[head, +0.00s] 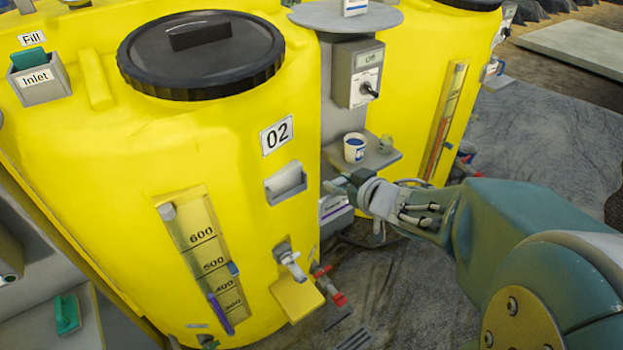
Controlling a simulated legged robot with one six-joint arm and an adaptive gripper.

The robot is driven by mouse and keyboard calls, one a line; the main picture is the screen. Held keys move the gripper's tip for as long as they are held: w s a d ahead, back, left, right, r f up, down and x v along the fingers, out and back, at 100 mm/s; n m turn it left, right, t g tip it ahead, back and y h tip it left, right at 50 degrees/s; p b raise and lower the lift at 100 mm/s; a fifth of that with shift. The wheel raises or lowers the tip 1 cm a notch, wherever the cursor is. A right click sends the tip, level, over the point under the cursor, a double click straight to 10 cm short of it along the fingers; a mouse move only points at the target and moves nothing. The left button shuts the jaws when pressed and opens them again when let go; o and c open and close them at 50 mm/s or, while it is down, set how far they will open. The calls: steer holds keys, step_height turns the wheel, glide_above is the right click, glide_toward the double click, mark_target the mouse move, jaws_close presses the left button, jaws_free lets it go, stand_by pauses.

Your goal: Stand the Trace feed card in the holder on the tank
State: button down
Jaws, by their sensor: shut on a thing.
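My gripper (344,185) is shut on the Trace feed card (335,207), a white card with a purple band that hangs below the fingers; its print is too small to read. The grey card holder (286,183) is fixed to the front of the yellow tank (245,215) marked 02, below the number label. It looks empty. My gripper and the card are to the right of the holder, apart from it.
A grey shelf (378,161) with a blue-and-white cup (354,147) stands just above my gripper, under a grey switch box (358,73). A tap (291,262) juts out below the holder. A second yellow tank stands behind.

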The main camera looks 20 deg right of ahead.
steer(key=w+a, duration=0.5)
steer(key=w, duration=0.1)
glide_above(278, 158)
steer(key=s+d, duration=0.2)
steer(key=s, duration=0.2)
steer(key=shift+w+a, duration=0.1)
steer(key=shift+a, duration=0.15)
steer(key=shift+w+a+f, duration=0.15)
steer(key=shift+w+a, duration=0.3)
steer(key=shift+w, duration=0.2)
step_height(278, 158, down, 2)
steer(key=shift+s+f, duration=0.15)
steer(key=shift+d+f, duration=0.2)
steer(key=shift+f, duration=0.1)
steer(key=f, duration=0.3)
steer(key=shift+d+f, duration=0.25)
steer(key=shift+d, duration=0.05)
steer(key=shift+a+f, duration=0.1)
steer(key=shift+f, duration=0.05)
steer(key=shift+a, duration=0.25)
steer(key=shift+c, duration=1.5)
jaws_free()
steer(key=shift+d, duration=0.1)
